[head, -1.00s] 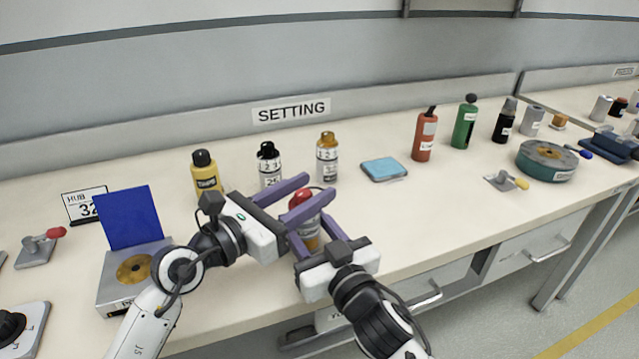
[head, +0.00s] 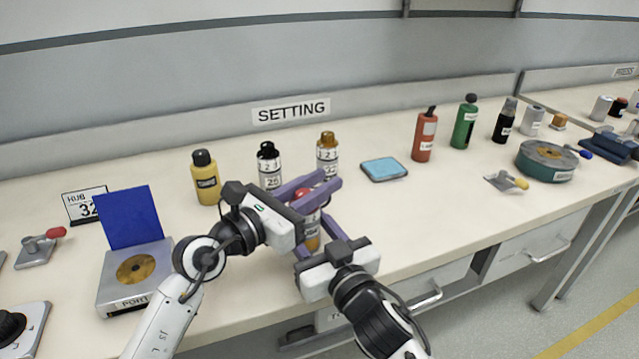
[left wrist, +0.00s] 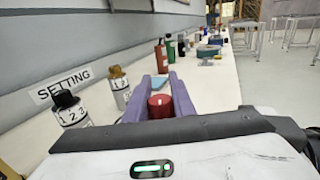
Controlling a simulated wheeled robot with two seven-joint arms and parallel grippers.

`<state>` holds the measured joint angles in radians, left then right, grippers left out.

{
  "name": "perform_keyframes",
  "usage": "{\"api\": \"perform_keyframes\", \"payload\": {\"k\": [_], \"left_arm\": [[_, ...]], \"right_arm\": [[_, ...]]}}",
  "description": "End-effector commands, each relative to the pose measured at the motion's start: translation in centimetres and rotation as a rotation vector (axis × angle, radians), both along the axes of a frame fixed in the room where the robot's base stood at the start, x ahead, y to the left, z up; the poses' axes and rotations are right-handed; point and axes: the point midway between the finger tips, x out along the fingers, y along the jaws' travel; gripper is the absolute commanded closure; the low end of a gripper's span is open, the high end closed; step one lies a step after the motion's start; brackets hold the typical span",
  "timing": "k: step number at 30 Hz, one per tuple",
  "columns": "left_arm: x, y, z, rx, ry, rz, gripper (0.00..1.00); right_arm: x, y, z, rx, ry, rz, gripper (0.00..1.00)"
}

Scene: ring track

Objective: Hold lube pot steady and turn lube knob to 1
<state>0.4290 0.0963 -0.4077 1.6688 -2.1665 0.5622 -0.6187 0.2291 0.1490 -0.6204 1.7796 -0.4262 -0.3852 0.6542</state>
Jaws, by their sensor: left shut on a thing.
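The lube pot (head: 313,240) is a small amber and grey bottle with a red knob (head: 303,194) on top, standing at the front of the bench. Its label is mostly hidden, so the setting cannot be read. My left gripper (head: 322,184) comes in from the left and is shut on the red knob. The left wrist view shows the knob (left wrist: 160,105) between the two purple fingers. My right gripper (head: 322,240) comes from the front, lower down, with its fingers on both sides of the pot body, apparently closed on it.
A yellow bottle (head: 206,178), a black-capped numbered bottle (head: 269,168) and an amber-capped one (head: 327,155) stand behind. A blue pad (head: 384,169) lies to the right. A box with a blue lid (head: 128,217) stands left. The bench between pad and front edge is clear.

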Motion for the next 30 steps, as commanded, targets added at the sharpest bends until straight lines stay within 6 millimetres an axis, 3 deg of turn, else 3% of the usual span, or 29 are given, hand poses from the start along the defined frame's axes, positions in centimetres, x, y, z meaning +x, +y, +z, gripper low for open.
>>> {"api": "perform_keyframes", "payload": {"k": [9,20,21,24,30], "left_arm": [[0.22,0.19,-0.09,-0.001,0.002,0.109,1.00],[0.30,0.35,-0.05,0.000,0.001,0.124,1.00],[0.31,0.36,-0.05,0.000,0.001,0.124,0.74],[0.31,0.36,-0.04,0.000,0.001,0.124,0.58],[0.32,0.37,-0.01,0.000,0.000,0.125,0.58]], "right_arm": [[-0.01,0.00,-0.06,-0.001,0.000,0.000,0.84],[0.00,-0.01,-0.06,-0.001,0.000,0.000,0.84],[0.00,-0.01,-0.05,-0.001,0.000,0.000,0.84],[0.00,-0.01,-0.05,-0.001,0.000,0.000,0.84],[0.00,-0.01,-0.05,0.000,0.001,0.000,0.84]]}}
